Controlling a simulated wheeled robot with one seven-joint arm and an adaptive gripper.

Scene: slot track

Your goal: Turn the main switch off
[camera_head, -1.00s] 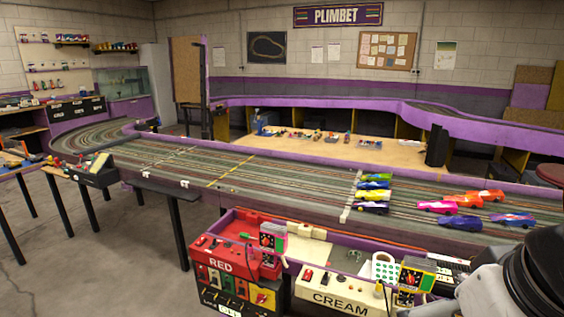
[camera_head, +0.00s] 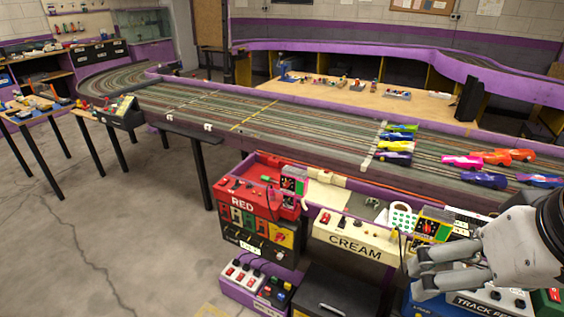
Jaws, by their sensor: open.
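My gripper (camera_head: 422,270) is at the lower right, with its grey fingers pointing left and apart. It is open, and nothing shows between the fingers. It appears in front of the right end of the cream control box (camera_head: 352,241), marked CREAM, which has a red switch (camera_head: 325,218) on its top. The red control box (camera_head: 252,205), marked RED, stands left of it with small switches and coloured panels. Below, a purple box (camera_head: 250,296) holds a white strip with red switches (camera_head: 243,275). I cannot tell which is the main switch.
The slot track (camera_head: 290,137) runs behind the boxes, with several toy cars (camera_head: 490,157) on its right part. A black case (camera_head: 335,295) stands below the cream box. A track-marked box (camera_head: 480,299) sits under my gripper. The floor (camera_head: 110,230) at left is clear.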

